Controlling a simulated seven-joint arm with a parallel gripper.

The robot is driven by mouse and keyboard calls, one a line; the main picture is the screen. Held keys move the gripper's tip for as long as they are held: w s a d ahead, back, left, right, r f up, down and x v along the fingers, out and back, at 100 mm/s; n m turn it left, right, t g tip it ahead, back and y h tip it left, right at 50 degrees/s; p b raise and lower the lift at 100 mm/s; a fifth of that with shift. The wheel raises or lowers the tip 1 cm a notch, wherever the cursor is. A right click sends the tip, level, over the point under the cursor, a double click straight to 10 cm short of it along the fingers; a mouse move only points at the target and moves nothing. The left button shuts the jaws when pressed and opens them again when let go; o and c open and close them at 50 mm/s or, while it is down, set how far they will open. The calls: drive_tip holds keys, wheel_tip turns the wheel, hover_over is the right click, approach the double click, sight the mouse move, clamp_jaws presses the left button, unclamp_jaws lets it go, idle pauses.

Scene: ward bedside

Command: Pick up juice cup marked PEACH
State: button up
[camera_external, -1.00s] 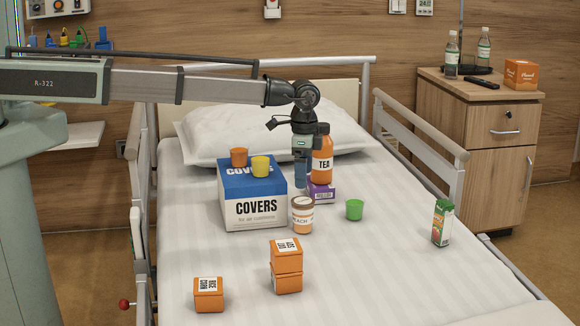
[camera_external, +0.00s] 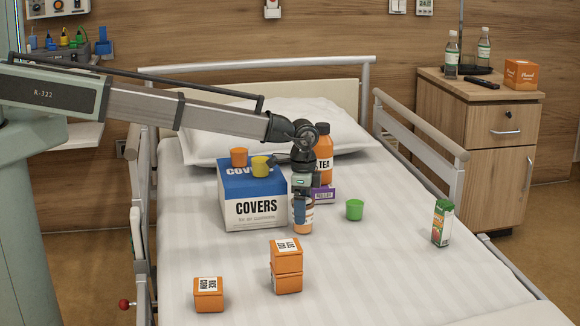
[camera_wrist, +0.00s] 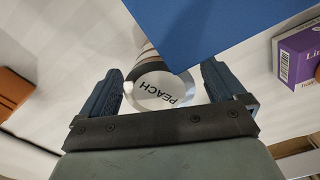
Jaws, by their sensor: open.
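The juice cup marked PEACH (camera_external: 303,230) stands upright on the bed, close to the front right corner of the COVERS box. In the wrist view its pale round top (camera_wrist: 160,92) reads PEACH, and the box's blue top hides part of the cup's side. My gripper (camera_external: 300,222) is open and points down at the cup, hiding part of it in the external view. In the wrist view the two blue fingers of my gripper (camera_wrist: 162,70) are on either side of the cup, with a gap on each side visible.
The COVERS box (camera_external: 254,213) stands very near, bearing an orange cup (camera_external: 239,157) and a yellow cup (camera_external: 260,168). Behind are a purple box (camera_external: 323,193) and TEA bottle (camera_external: 325,165). A green cup (camera_external: 354,210) stands right; stacked orange boxes (camera_external: 287,280) are in front.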

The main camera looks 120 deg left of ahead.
drive_tip(key=shift+f, duration=0.35)
drive_tip(key=shift+c, duration=0.4)
drive_tip(key=c, duration=1.2)
drive_tip(key=shift+o, duration=0.2)
drive_tip(key=shift+r, duration=0.15)
